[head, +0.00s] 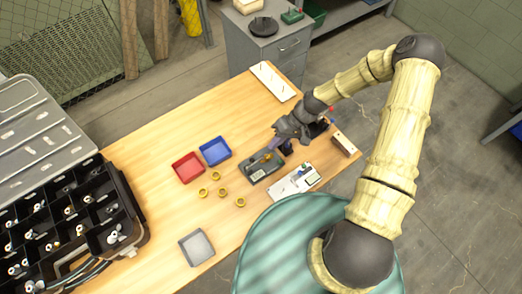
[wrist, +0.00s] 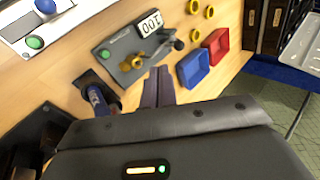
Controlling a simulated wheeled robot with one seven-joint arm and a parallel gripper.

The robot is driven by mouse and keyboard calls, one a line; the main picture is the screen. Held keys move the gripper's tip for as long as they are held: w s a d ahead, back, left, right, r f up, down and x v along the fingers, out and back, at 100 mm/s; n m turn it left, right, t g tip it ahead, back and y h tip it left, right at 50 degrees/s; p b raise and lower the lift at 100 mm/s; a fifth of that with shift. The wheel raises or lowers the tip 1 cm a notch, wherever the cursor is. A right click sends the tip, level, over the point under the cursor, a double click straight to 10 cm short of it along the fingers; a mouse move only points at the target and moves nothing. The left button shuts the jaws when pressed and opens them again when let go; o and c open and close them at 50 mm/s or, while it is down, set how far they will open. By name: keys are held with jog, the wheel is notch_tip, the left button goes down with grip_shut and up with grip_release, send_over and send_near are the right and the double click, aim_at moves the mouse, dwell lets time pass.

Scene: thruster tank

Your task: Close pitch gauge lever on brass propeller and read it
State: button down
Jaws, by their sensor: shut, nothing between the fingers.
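The pitch gauge (head: 254,179) is a dark grey block on the table in front of my gripper. In the wrist view the gauge (wrist: 117,50) shows a green button, a white display (wrist: 149,23) whose digits look like 100 seen upside down, and a grey lever (wrist: 165,46) with a rounded end. A brass part (wrist: 134,63) shows beside the lever; whether the lever touches it I cannot tell. My gripper (head: 274,147) is shut and empty; its dark fingers (wrist: 158,78) point at the lever's side of the gauge, and contact is unclear.
Several brass rings (head: 222,192) lie left of the gauge. A red tray (head: 188,168) and a blue tray (head: 215,151) stand behind them. A white panel with buttons (head: 290,188) is close on the right. A blue-handled item (wrist: 97,97) stands close beside my fingers. A grey tray (head: 197,248) lies at the front.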

jog(key=s+a+f+p, duration=0.2)
jog(key=a+f, duration=0.1)
jog(key=a, duration=0.1)
jog(key=shift+s+a+f+p, duration=0.25)
jog(key=shift+s+a+p, duration=0.1)
jog(key=shift+w, duration=0.1)
